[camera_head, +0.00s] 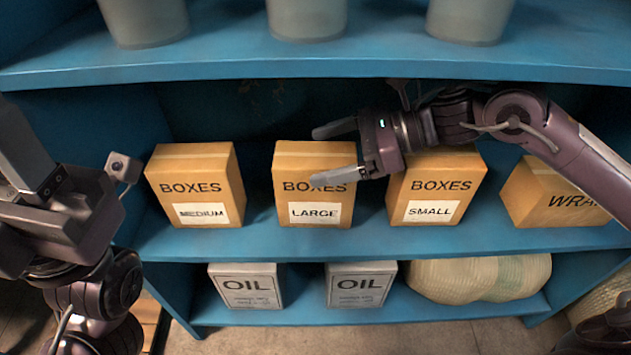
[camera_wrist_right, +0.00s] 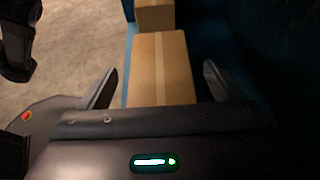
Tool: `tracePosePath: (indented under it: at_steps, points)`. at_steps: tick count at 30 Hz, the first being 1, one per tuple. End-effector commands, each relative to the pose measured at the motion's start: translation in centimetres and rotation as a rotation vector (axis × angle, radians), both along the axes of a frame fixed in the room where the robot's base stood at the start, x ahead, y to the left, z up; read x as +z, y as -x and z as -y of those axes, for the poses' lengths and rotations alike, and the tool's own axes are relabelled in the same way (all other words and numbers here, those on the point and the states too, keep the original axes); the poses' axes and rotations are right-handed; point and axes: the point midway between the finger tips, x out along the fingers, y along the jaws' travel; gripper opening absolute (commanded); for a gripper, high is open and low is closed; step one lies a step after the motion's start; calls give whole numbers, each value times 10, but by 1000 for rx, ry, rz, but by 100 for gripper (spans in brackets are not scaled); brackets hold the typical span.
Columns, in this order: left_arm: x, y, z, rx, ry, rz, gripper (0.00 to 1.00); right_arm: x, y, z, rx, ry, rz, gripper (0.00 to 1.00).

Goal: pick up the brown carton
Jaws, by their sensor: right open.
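Several brown cartons stand on the middle blue shelf. The carton labelled LARGE (camera_head: 305,214) is in the middle, the MEDIUM carton (camera_head: 195,186) is to its left and the SMALL carton (camera_head: 435,188) to its right. My right gripper (camera_head: 335,155) is open and empty, its fingers pointing left at the upper part of the LARGE carton. In the right wrist view a brown carton (camera_wrist_right: 160,68) lies ahead between the open fingers (camera_wrist_right: 158,88), with another carton (camera_wrist_right: 154,16) beyond it. My left gripper (camera_head: 20,165) is at the left edge, partly cut off; its jaw opening is unclear.
A WRAP box (camera_head: 550,195) stands at the right end of the shelf, partly behind my right arm. The upper shelf edge (camera_head: 300,67) runs just above the right gripper and holds grey containers (camera_head: 305,18). Below are OIL boxes (camera_head: 245,287) and a pale sack (camera_head: 478,278).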

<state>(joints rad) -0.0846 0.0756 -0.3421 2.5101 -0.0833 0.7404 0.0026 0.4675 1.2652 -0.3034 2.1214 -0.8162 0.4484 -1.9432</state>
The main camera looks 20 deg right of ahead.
Motion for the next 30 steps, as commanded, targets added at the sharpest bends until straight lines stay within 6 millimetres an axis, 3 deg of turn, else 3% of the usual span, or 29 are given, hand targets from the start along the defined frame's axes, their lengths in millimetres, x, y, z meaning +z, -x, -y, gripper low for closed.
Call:
tracePosePath:
  at_steps: [2, 20, 30]
  points:
    - [0, 0, 0, 0, 0, 0, 36, 0, 0, 0, 0, 0, 0, 83]
    - [0, 0, 0, 1, 0, 1, 36, 0, 0, 0, -1, -1, 1, 6]
    - [3, 0, 0, 1, 0, 2, 36, 7, -1, 0, 0, -2, 6, 5]
